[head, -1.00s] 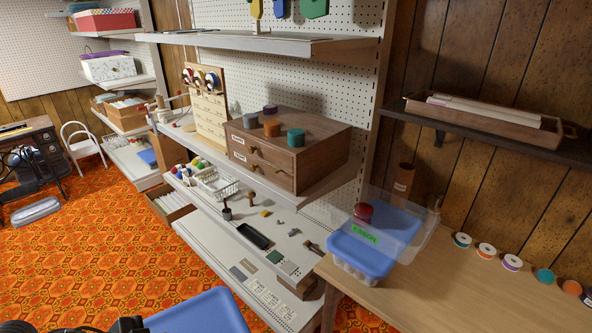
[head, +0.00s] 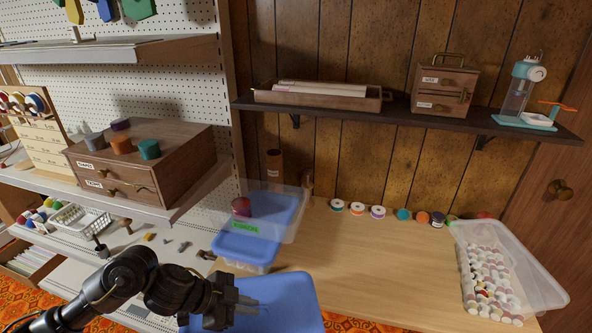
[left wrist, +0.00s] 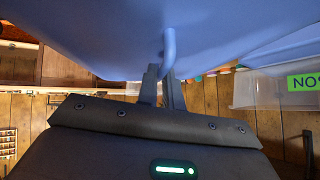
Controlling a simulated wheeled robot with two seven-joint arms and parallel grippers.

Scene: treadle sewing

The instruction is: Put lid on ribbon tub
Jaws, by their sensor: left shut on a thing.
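The lid (head: 285,297) is a flat blue panel at the bottom of the head view, held out over the floor in front of the table. My left gripper (head: 240,302) is shut on its handle. In the left wrist view, the lid (left wrist: 110,35) fills the top, with its looped handle (left wrist: 169,50) between the fingertips (left wrist: 163,80). My right gripper is not in view.
Clear and blue tubs (head: 243,247) with a green label stand at the table's left end. Several ribbon spools (head: 377,212) line the back. The table's middle (head: 370,265) is clear. A dark wall shelf (head: 400,112) hangs above, with shelving at left.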

